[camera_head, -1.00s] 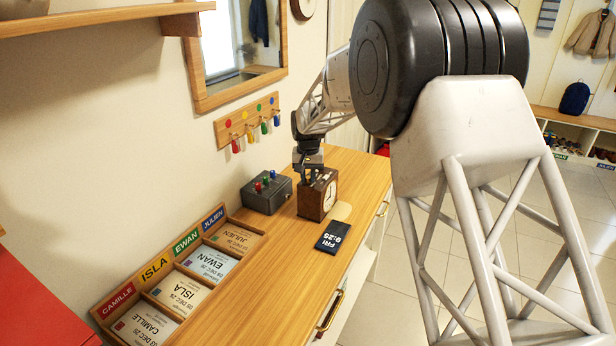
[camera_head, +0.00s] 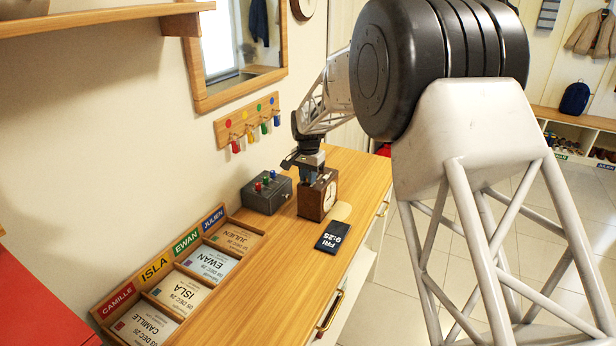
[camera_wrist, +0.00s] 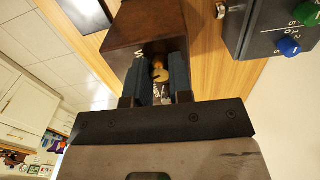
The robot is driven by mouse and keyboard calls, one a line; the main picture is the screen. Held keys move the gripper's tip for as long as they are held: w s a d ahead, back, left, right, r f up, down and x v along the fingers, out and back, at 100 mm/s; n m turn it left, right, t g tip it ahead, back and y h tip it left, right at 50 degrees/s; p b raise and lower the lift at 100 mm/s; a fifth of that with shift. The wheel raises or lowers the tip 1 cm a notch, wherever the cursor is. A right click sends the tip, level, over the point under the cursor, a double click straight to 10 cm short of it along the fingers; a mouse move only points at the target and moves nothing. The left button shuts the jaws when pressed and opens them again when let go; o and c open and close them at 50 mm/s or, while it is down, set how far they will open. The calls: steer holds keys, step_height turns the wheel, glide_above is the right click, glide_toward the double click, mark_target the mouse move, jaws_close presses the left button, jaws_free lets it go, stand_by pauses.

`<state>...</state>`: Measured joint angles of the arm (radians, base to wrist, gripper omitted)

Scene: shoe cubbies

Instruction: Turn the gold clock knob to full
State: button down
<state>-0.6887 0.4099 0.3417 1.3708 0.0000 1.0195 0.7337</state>
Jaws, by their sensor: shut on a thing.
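The clock is a dark brown wooden box (camera_head: 312,205) with a pale dial on its right face, standing on the wooden counter. Its gold knob (camera_wrist: 160,72) shows in the wrist view on the box's top face, between my gripper's two blue-grey fingers. Dark and light markings lie beside the knob, partly hidden by the fingers. My gripper (camera_wrist: 160,80) is over the top of the clock, shut on the gold knob; it also shows in the head view (camera_head: 308,176), where the fingers hide the knob.
A dark grey box with coloured knobs (camera_head: 266,192) stands left of the clock, close by. A black card reading FRI 9:25 (camera_head: 333,237) lies in front. A name-labelled card tray (camera_head: 262,236) and wall hooks with coloured tags (camera_head: 248,122) are near. The counter's right edge is close.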

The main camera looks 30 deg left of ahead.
steer(key=c, duration=1)
jaws_free()
steer(key=shift+r, duration=3.9)
